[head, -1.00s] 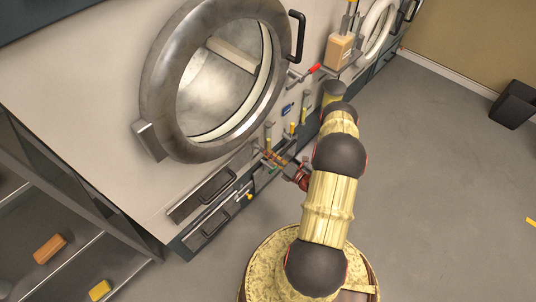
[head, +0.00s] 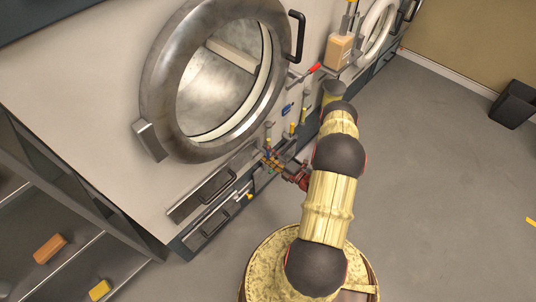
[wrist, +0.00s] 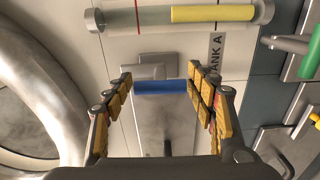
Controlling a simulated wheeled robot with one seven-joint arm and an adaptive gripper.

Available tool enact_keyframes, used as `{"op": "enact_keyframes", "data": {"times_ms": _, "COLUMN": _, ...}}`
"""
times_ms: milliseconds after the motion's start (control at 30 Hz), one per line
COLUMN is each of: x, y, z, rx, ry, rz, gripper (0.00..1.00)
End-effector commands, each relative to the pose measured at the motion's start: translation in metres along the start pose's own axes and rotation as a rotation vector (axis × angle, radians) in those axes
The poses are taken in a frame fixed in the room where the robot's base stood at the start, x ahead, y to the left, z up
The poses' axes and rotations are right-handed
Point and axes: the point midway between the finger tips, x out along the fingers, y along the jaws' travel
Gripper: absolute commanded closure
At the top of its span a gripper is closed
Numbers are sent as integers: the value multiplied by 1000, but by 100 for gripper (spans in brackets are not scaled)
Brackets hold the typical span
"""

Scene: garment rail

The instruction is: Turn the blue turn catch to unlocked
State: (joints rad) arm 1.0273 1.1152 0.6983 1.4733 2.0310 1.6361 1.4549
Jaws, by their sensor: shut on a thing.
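In the wrist view a blue bar (wrist: 160,87), which looks like the turn catch's handle, lies level across the picture in front of a grey plate (wrist: 155,66). My gripper (wrist: 160,88) has its yellow-padded fingers at the two ends of this bar and is shut on it. In the head view my gripper (head: 270,161) is at the low front of the machine, below the round door. The bar is small and partly hidden there, and I cannot read its locked or unlocked position.
A gauge tube with yellow fill (wrist: 213,14) runs above the bar, beside a TANK A label (wrist: 215,52). A green handle (wrist: 311,55) is at the right. In the head view another small blue piece (head: 288,109) sits higher.

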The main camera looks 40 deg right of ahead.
Motion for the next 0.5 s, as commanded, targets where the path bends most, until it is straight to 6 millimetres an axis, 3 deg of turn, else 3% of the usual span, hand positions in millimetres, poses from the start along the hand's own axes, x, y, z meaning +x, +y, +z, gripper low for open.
{"op": "enact_keyframes", "data": {"times_ms": 333, "x": 0, "y": -1, "z": 2, "rx": 1, "ry": -4, "rz": -2, "gripper": 69}}
{"op": "enact_keyframes", "data": {"times_ms": 367, "x": 0, "y": -1, "z": 2, "rx": 1, "ry": -4, "rz": -2, "gripper": 42}}
{"op": "enact_keyframes", "data": {"times_ms": 500, "x": 0, "y": -1, "z": 1, "rx": 1, "ry": -3, "rz": -2, "gripper": 34}}
